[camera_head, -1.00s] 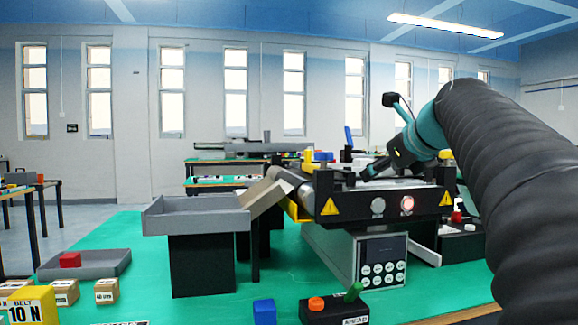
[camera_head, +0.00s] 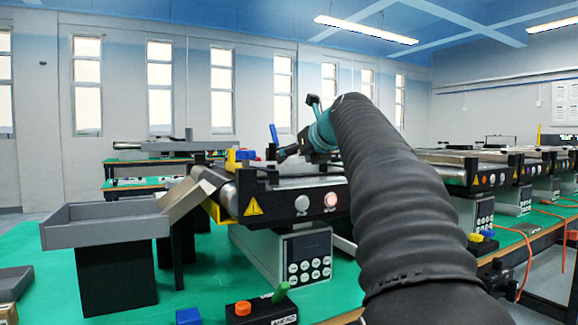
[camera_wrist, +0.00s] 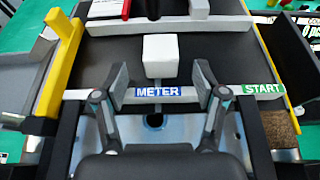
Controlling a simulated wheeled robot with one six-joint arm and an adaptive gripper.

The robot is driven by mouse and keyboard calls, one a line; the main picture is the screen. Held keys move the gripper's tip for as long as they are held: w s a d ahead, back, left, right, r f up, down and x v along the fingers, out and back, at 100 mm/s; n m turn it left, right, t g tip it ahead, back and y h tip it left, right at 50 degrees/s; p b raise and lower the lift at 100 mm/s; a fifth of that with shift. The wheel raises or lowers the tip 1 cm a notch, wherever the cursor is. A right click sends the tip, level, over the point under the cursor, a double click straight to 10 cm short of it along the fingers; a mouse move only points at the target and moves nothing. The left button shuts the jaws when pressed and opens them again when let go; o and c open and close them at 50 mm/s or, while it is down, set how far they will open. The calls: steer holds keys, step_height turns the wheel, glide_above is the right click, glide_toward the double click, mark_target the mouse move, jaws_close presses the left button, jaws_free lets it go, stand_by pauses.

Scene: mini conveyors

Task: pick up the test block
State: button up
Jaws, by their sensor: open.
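A white block (camera_wrist: 160,56), which looks like the test block, sits on the dark conveyor belt (camera_wrist: 215,65) in the wrist view. My gripper (camera_wrist: 160,76) is open, its two fingers spread to either side just short of the block's near face. Nothing is between the fingers. A bar with the labels METER (camera_wrist: 158,92) and START (camera_wrist: 262,89) crosses the belt beneath the fingers. In the head view my gripper (camera_head: 284,154) is over the conveyor (camera_head: 300,205); I cannot make out the white block there.
In the head view, a grey tray (camera_head: 105,233) stands left of the conveyor, and a black control box (camera_head: 262,312) is in front. More conveyors (camera_head: 450,168) line the right.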

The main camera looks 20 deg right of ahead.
mark_target(291, 160)
steer(key=x, duration=0.5)
steer(key=shift+w+f, duration=0.15)
steer(key=shift+w, duration=0.05)
steer(key=c, duration=1.3)
steer(key=shift+o, duration=0.2)
steer(key=shift+r+p, duration=0.9)
steer(key=shift+r, duration=4.1)
